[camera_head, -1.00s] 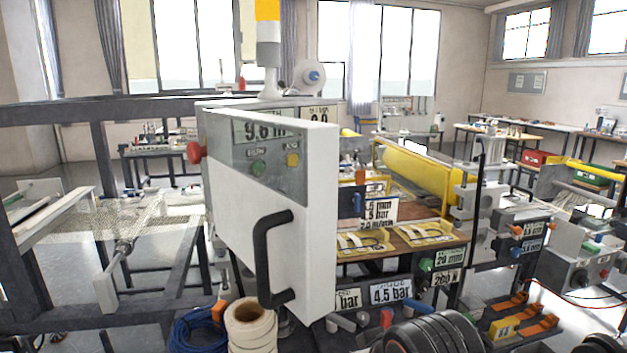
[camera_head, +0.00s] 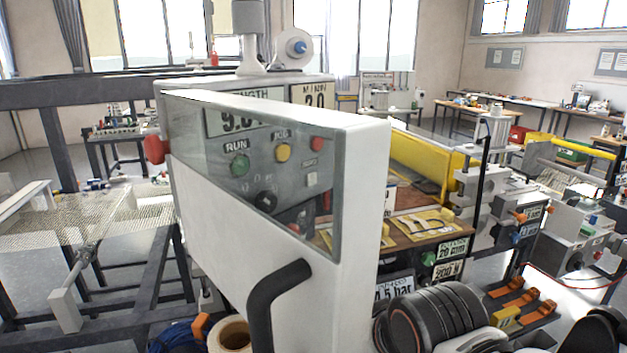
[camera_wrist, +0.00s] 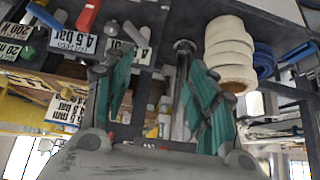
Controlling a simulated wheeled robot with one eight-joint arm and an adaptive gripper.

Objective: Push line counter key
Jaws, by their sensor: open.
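A grey control panel carries a length display (camera_head: 240,112), a green RUN button (camera_head: 240,164), a yellow JOG button (camera_head: 283,152), a red button (camera_head: 317,143) and a small white key (camera_head: 311,179) under a small label. I cannot read that label or tell whether this is the line counter key. A white door (camera_head: 220,235) with a clear window and black handle (camera_head: 268,300) stands in front of the panel and looks ajar. The keys show through its window. My gripper (camera_wrist: 160,60) is open and empty in the wrist view, apart from the panel. It is not in the head view.
A red knob (camera_head: 155,149) sticks out at the cabinet's left. A white roll (camera_head: 231,335) and blue cable (camera_head: 172,338) lie below the door. Black discs (camera_head: 440,315) stand at lower right. A mesh table (camera_head: 60,230) is at left.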

